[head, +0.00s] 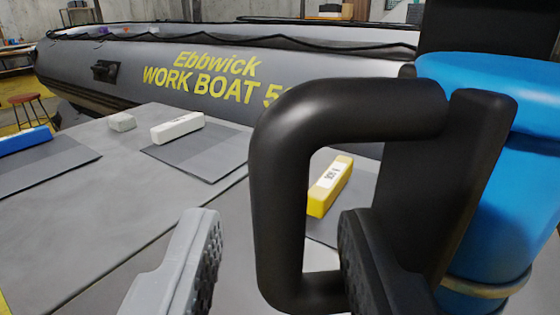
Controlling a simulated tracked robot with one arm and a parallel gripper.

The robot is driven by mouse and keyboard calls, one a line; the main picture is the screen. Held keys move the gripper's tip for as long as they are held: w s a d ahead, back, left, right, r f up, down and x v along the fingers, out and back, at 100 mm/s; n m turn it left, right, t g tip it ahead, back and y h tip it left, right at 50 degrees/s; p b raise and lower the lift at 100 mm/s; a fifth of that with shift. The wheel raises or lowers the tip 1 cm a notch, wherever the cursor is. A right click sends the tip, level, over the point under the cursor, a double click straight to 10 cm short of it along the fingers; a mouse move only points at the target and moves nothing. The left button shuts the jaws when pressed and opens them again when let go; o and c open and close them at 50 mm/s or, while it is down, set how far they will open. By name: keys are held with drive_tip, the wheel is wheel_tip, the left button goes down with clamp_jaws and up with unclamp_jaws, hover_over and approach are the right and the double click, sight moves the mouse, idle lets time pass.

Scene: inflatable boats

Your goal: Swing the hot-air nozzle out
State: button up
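A thick black loop handle (283,200) stands upright in front of me, fixed to a dark upright plate (425,190) on the right. Behind the plate is a blue rounded body (500,190) with a tan band near its bottom, cut off by the right edge. I cannot make out which part is the hot-air nozzle. My gripper (282,228) is open, its two grey fingers low in view. The handle's upright bar appears between them, with a clear gap to the left finger. The right finger overlaps the loop's lower right part; I cannot tell whether it touches.
A grey table (120,215) lies below, with dark mats (205,150) on it. A white bar (177,128), a yellow labelled bar (330,187), a blue bar (25,140) and a small grey block (122,122) rest there. A grey inflatable boat (130,65) stands behind. A red stool (27,105) is far left.

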drive_tip(key=shift+w, duration=1.4)
